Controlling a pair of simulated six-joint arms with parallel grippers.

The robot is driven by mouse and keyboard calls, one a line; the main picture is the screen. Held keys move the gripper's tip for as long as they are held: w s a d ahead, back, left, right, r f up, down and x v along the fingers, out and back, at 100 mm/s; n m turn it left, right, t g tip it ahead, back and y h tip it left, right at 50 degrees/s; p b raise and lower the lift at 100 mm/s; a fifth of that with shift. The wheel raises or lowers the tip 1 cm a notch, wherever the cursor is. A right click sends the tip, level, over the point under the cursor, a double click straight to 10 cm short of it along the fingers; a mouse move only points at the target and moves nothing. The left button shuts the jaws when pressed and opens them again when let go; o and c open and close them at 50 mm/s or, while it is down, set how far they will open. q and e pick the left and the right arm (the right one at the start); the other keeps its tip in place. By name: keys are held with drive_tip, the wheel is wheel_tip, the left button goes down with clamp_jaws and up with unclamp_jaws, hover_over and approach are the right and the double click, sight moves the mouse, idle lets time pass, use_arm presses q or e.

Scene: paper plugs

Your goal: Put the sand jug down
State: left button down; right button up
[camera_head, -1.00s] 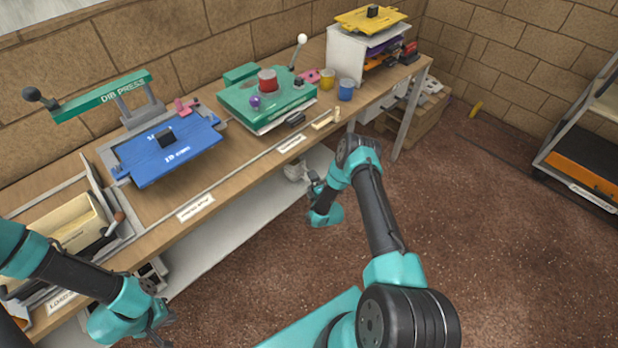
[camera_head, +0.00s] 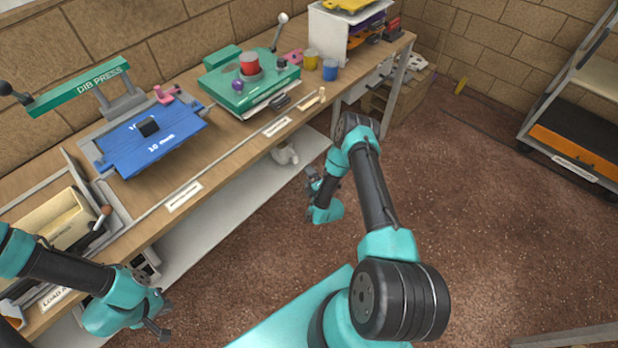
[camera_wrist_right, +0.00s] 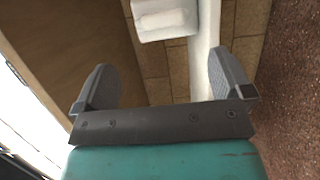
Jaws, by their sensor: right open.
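A pale whitish object (camera_head: 286,154), possibly the sand jug, sits on the white lower shelf under the bench, partly hidden by the bench edge. My right gripper (camera_head: 314,187) is just to the right of it and in front, apart from it. In the right wrist view the right gripper (camera_wrist_right: 165,82) is open with nothing between its fingers. A white block-like thing (camera_wrist_right: 165,18) shows beyond the fingers, cut off by the top edge; I cannot tell if it is the jug. My left gripper (camera_head: 163,318) looks open and empty, low at the left.
The wooden bench (camera_head: 225,165) carries a blue press plate (camera_head: 152,140), a green press (camera_head: 250,90), a yellow cup (camera_head: 311,60) and a blue cup (camera_head: 330,70). A rack (camera_head: 575,140) stands at the right. The brown floor (camera_head: 470,220) between is clear.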

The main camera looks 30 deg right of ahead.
drive_tip(key=s+a+r+m+g+y, duration=0.2)
drive_tip(key=a+r+m+g, duration=0.1)
drive_tip(key=a+m+g, duration=0.15)
drive_tip(key=s+a+r+m+g+y, duration=0.2)
drive_tip(key=a+m+g, duration=0.2)
drive_tip(key=a+m, duration=0.15)
drive_tip(key=s+a+r+m+g, duration=0.4)
drive_tip(key=s+r, duration=0.1)
drive_tip(key=s, duration=0.4)
drive_tip(key=s+a+r+m+g+y, duration=0.1)
drive_tip(key=s+a+r+m+g, duration=0.3)
drive_tip(key=s, duration=0.5)
drive_tip(key=shift+a+r+m+g+y, duration=0.25)
drive_tip(key=shift+r+m+g+y, duration=0.1)
drive_tip(key=shift+r+m, duration=0.1)
